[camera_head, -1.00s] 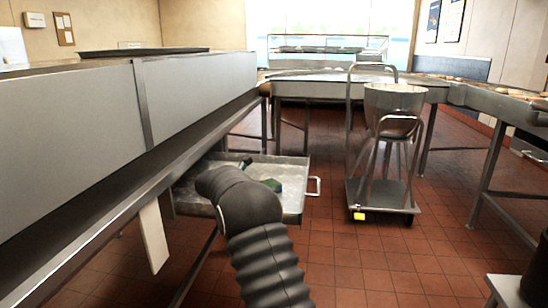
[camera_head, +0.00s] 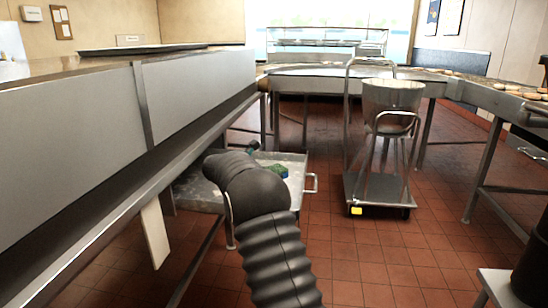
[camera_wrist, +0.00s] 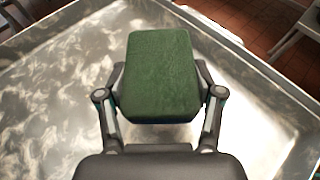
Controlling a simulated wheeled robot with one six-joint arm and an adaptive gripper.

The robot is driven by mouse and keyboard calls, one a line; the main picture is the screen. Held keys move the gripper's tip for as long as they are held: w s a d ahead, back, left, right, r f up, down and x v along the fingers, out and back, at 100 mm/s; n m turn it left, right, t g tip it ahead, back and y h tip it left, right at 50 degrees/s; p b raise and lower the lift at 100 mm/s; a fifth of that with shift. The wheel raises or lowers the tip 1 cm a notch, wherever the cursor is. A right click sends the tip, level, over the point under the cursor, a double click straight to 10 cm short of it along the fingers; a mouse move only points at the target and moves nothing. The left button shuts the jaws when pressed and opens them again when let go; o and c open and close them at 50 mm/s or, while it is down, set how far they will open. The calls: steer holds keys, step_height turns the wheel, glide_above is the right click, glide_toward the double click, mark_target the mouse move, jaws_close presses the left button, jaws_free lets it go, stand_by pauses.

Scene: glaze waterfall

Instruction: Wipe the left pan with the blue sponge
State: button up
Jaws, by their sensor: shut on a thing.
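My gripper (camera_wrist: 160,82) is shut on the sponge (camera_wrist: 160,65), with a finger on each of its left and right sides. The sponge shows a dark green top and a thin blue edge below. It is above or on the pan (camera_wrist: 55,85), a shallow metal tray with whitish smears; I cannot tell if they touch. In the head view the pan (camera_head: 294,160) sits low beside the long grey counter, and my arm hides much of it.
The long grey counter (camera_head: 200,90) fills the left side. A wheeled cart (camera_head: 380,190) carrying a metal bowl (camera_head: 393,95) stands right of the pan. A conveyor table (camera_head: 500,100) with round items runs along the right. The red tiled floor between is clear.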

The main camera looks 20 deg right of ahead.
steer(key=shift+r, duration=1.75)
